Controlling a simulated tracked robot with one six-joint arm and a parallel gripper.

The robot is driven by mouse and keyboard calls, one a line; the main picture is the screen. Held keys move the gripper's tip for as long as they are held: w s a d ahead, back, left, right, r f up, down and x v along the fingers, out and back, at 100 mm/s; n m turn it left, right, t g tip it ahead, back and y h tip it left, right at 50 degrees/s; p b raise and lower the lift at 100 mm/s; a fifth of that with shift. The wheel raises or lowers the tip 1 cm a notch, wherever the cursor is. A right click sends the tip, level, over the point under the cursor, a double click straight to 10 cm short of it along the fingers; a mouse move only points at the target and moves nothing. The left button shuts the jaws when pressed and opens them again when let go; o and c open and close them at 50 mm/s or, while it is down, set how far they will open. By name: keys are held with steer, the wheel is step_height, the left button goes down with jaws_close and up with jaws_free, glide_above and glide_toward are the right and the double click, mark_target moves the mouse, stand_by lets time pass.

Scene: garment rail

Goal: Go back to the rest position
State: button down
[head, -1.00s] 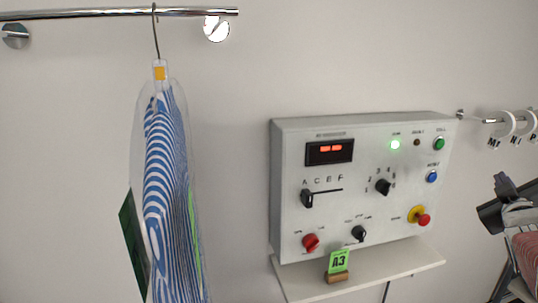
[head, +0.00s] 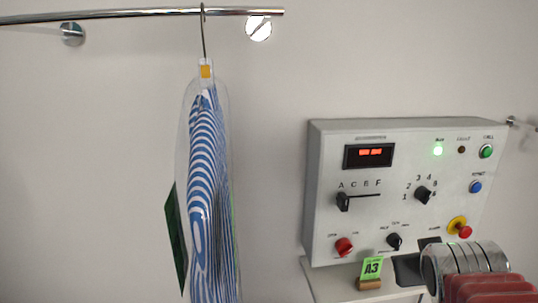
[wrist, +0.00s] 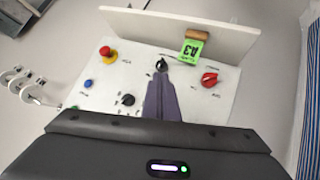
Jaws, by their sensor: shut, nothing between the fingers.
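My gripper (wrist: 163,80) shows in the wrist view as narrow purple-grey fingers, closed together with nothing between them. The fingers point toward the control panel (wrist: 200,105), their tips near a black knob; I cannot tell whether they touch it. In the head view my arm, chrome and dark red, stands at the lower right, in front of the lower right of the panel (head: 400,175). The fingertips cannot be made out there.
A striped garment in a clear cover (head: 208,190) hangs from the chrome rail (head: 130,14) at the left. A shelf (head: 335,285) under the panel holds a green A3 tag (head: 372,267). White rings (wrist: 30,90) show at the left of the wrist view. The wall between garment and panel is clear.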

steer(key=s+a+f+g+y, duration=0.2)
steer(key=s+a+f, duration=0.2)
steer(key=s+a, duration=0.2)
steer(key=s+a+f+n+g+y, duration=0.1)
steer(key=s+a+f, duration=0.3)
steer(key=a, duration=0.6)
steer(key=shift+s+a+g+y, duration=0.2)
steer(key=shift+s+g+y, duration=0.4)
steer(key=shift+s, duration=0.55)
steer(key=shift+f, duration=0.1)
steer(key=shift+d, duration=0.1)
stand_by(1.7)
